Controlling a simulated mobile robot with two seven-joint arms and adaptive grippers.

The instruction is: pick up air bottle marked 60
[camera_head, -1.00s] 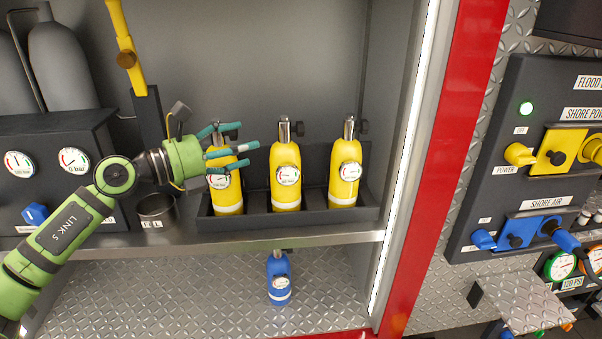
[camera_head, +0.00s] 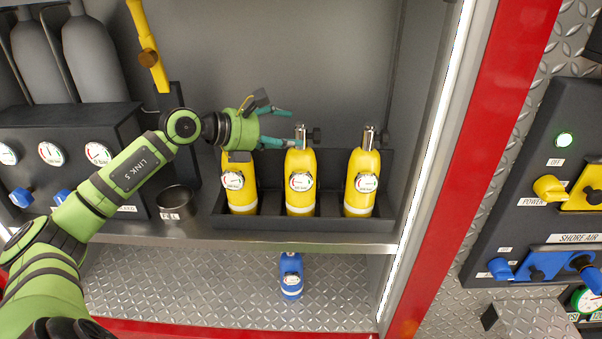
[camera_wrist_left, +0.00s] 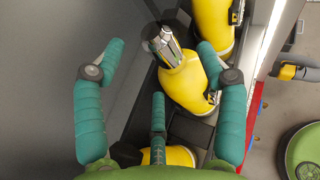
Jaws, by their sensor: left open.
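Three yellow air bottles stand in a dark rack (camera_head: 270,224) on the upper shelf: left (camera_head: 240,195), middle (camera_head: 300,200) and right (camera_head: 361,200). Each has a round gauge and metal neck; the markings are too small to read. My left gripper (camera_head: 283,127) is open and empty, above the left bottle and beside the middle bottle's neck. It hides the left bottle's top. In the left wrist view, the middle bottle (camera_wrist_left: 184,85) leans into the space ahead of the spread teal fingers (camera_wrist_left: 160,62). The right bottle (camera_wrist_left: 211,25) is beyond it. My right gripper is not in view.
A blue bottle (camera_head: 291,277) stands on the lower diamond-plate floor. A dark cup (camera_head: 176,203) and gauge box (camera_head: 70,150) are left of the rack. A lit cabinet edge (camera_head: 440,130) and red post (camera_head: 505,90) bound the right side.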

